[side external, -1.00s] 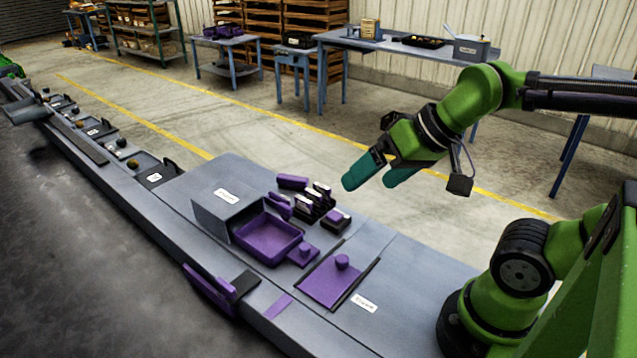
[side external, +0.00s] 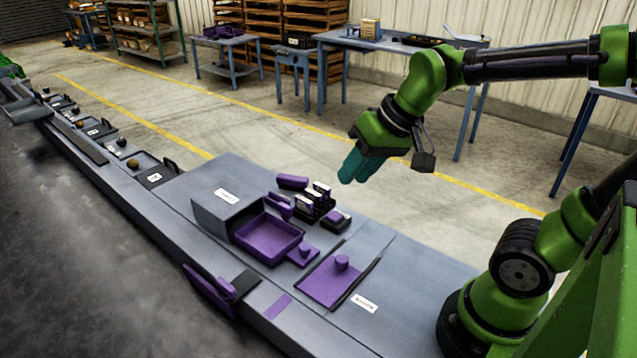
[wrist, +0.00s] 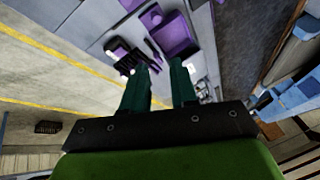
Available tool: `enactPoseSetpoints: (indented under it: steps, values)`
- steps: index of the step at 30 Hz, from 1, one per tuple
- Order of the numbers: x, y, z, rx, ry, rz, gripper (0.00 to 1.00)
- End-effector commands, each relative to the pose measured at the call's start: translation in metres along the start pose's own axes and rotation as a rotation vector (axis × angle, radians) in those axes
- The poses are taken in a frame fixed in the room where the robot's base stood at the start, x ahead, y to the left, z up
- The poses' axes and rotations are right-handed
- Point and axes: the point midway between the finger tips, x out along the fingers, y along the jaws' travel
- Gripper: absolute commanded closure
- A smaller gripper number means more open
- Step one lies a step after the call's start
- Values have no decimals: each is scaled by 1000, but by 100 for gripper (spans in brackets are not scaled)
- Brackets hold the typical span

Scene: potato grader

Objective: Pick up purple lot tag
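Several small purple pieces lie on the grey bench, and I cannot tell for sure which is the lot tag. A black rack (side external: 309,212) holds upright tag-like pieces with white and purple faces. A purple bar (side external: 292,181) lies behind it, a purple piece (side external: 278,206) stands to its left, and a dark block with a purple top (side external: 337,218) sits to its right. A flat purple strip (side external: 278,306) lies at the front edge. My gripper (side external: 353,175) is in the air above and behind the rack, fingers pointing down. In the wrist view its fingers (wrist: 161,72) are apart and empty.
A purple handle-like part (side external: 209,291) juts from the bench front.

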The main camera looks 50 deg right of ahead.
Motion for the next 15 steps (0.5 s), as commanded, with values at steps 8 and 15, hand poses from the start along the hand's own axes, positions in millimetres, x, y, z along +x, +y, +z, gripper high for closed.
enactPoseSetpoints:
  steps: [8,15]
  values:
    - [49,7,-88,-92,-198,131,72]
    - [100,24,-152,-223,-362,218,72]
